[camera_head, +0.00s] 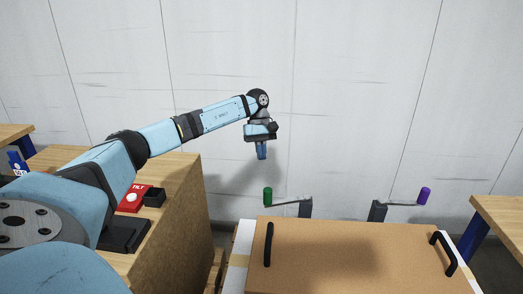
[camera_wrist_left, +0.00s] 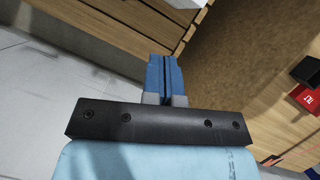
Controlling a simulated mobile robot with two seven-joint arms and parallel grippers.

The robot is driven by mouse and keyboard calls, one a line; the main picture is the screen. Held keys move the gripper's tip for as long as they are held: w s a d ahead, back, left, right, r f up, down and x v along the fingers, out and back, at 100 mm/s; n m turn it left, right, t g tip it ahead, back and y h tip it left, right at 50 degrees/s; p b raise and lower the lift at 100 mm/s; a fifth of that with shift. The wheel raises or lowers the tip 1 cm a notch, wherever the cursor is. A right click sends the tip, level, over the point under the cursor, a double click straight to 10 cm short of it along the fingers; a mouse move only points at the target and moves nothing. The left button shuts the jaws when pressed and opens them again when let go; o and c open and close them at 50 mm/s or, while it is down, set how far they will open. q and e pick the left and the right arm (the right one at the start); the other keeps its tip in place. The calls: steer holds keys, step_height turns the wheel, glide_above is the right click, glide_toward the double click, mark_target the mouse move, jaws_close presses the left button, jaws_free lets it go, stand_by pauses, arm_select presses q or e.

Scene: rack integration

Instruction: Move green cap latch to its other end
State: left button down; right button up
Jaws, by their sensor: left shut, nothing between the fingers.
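The green cap latch (camera_head: 268,196) shows in the head view behind the far left edge of the brown panel. Its green cap is at the left end of a thin arm that runs right to a dark grey post. My left gripper (camera_head: 262,155) hangs in the air above and slightly left of the green cap, fingers pointing down, apart from it. In the left wrist view its blue fingers (camera_wrist_left: 164,78) are together with nothing between them. The latch does not show in the wrist view. My right gripper is not in view.
A purple-capped latch (camera_head: 425,196) stands to the right. The brown panel (camera_head: 340,275) has two black handles. A wooden cabinet (camera_head: 185,185) on the left carries a red TILT box (camera_head: 135,197). Another wooden table (camera_head: 500,220) is at the right. A white wall stands behind.

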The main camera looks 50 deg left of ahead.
arm_select(q)
steer(key=s+d+f, duration=0.3)
steer(key=d+f, duration=0.2)
steer(key=shift+d+b, duration=0.15)
steer(key=shift+b, duration=0.15)
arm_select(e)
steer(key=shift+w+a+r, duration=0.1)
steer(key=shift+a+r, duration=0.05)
arm_select(q)
steer(key=shift+f, duration=0.1)
steer(key=shift+s+d, duration=0.1)
steer(key=shift+s, duration=0.05)
steer(key=shift+s+d+n, duration=0.2)
steer(key=shift+n, duration=0.2)
